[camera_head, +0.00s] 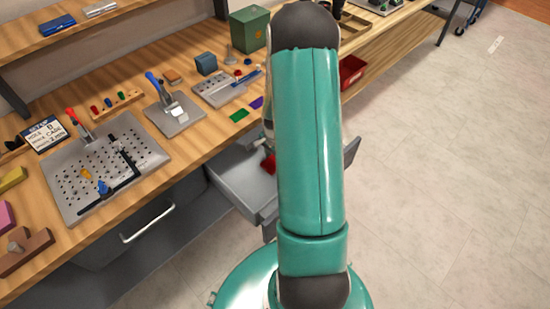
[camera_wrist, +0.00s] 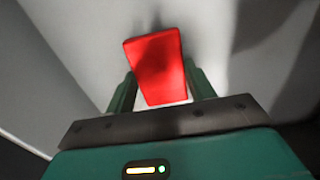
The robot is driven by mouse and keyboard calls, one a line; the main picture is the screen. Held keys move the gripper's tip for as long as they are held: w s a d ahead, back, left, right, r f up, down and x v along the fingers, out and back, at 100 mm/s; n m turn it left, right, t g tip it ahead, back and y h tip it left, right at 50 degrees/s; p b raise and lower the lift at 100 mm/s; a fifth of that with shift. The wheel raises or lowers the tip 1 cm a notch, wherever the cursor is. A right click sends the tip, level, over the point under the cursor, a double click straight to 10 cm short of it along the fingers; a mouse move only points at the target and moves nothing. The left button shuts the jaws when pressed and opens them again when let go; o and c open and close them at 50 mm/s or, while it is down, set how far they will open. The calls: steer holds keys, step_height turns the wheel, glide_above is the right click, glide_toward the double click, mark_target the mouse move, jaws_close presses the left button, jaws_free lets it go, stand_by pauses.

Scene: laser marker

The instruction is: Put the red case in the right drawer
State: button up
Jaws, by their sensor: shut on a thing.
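The red case (camera_wrist: 155,68) is between the two fingers of my gripper (camera_wrist: 160,85) in the wrist view, with pale grey drawer surfaces behind it. My gripper is shut on the case. In the head view a bit of the red case (camera_head: 269,163) shows inside the open right drawer (camera_head: 232,178), to the left of my teal arm. My arm hides most of the gripper and part of the drawer. Whether the case touches the drawer floor I cannot tell.
The workbench (camera_head: 140,100) stands above the drawer and holds a perforated plate (camera_head: 75,185), a green box (camera_head: 250,28) and small tools. A closed drawer with a handle (camera_head: 148,222) is at the left. A red bin (camera_head: 352,70) sits on the lower shelf. The floor at right is clear.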

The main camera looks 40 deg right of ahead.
steer(key=shift+f, duration=0.15)
steer(key=o, duration=1.1)
steer(key=w+a+r+n+t, duration=0.1)
steer(key=a+r+n, duration=0.15)
steer(key=r, duration=0.75)
steer(key=a+r+n, duration=0.1)
steer(key=a+r, duration=0.3)
steer(key=r, duration=0.7)
steer(key=s+a+r+n+t, duration=0.1)
steer(key=s+a+r+n, duration=0.3)
steer(key=a+r, duration=0.1)
steer(key=s+a+r+n+t, duration=0.2)
steer(key=s+a+r+n, duration=0.2)
steer(key=a, duration=0.4)
steer(key=s+a+r+n+t, duration=0.1)
steer(key=s+a+r+n, duration=0.3)
steer(key=a+r+n, duration=0.2)
steer(key=shift+s+a+r+t, duration=0.15)
steer(key=shift+a+r, duration=0.2)
steer(key=shift+r, duration=0.2)
steer(key=shift+s+a+r+t, duration=0.1)
steer(key=shift+a+r+t, duration=0.05)
steer(key=shift+a+r, duration=0.3)
